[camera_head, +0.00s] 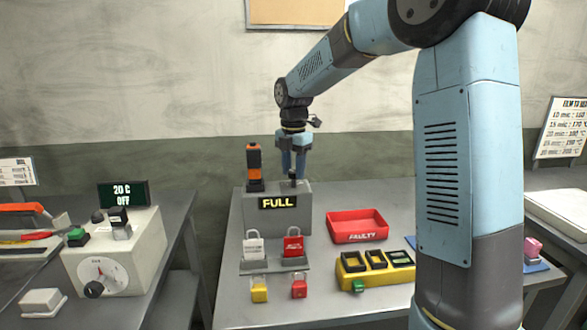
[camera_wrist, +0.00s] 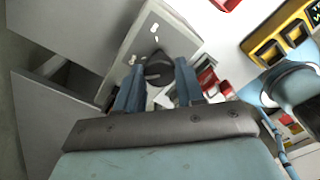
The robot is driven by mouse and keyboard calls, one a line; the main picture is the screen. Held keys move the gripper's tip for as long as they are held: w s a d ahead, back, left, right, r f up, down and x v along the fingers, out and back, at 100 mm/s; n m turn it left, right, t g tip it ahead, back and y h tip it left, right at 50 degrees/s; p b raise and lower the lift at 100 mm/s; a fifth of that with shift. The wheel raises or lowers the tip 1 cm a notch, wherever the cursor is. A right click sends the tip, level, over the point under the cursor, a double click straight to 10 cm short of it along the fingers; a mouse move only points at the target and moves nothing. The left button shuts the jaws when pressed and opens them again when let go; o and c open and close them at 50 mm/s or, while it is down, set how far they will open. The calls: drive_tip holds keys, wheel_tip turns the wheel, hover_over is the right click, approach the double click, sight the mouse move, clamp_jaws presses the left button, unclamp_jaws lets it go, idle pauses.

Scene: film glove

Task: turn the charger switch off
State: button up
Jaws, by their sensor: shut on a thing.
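The charger (camera_head: 262,222) is a grey box on the middle table, and its display (camera_head: 277,203) reads FULL. An orange and black device (camera_head: 254,165) stands upright in its top at the left. The black charger switch (camera_head: 292,182) is at the top right of the box, partly hidden by my gripper (camera_head: 293,170). My gripper points down there. In the wrist view, the dark round top of the switch (camera_wrist: 158,68) shows between the two blue fingers of my gripper (camera_wrist: 158,85), which are shut on it. Which way the switch is set is hard to tell.
A red FAULTY tray (camera_head: 340,234) lies right of the charger. A yellow rack (camera_head: 350,264) sits front right. A dial box (camera_head: 115,255) reading 20 C OFF is on the left table.

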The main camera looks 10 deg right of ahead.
sight(294, 171)
drive_tip(key=shift+w, duration=0.1)
drive_tip(key=o, duration=1)
drive_tip(key=shift+o, duration=0.2)
wheel_tip(294, 171, up, 14)
drive_tip(key=shift+f, duration=0.15)
drive_tip(key=s+d+m+t, duration=0.2)
drive_tip(key=s+d+m, duration=0.1)
drive_tip(key=s+m, duration=0.5)
drive_tip(key=s+d+m+t, duration=0.1)
drive_tip(key=s+d+m, duration=0.2)
drive_tip(key=s+m, duration=0.55)
drive_tip(key=s+d+f+m+t, duration=0.1)
drive_tip(key=s+f+m, duration=0.3)
drive_tip(key=s, duration=0.4)
drive_tip(key=s+d+f+m+t, duration=0.1)
drive_tip(key=s+d+f+m, duration=0.2)
drive_tip(key=s+m, duration=0.3)
drive_tip(key=s, duration=0.3)
drive_tip(key=shift+d+f+t, duration=0.3)
drive_tip(key=shift+d+f, duration=0.05)
drive_tip(key=shift+d, duration=0.05)
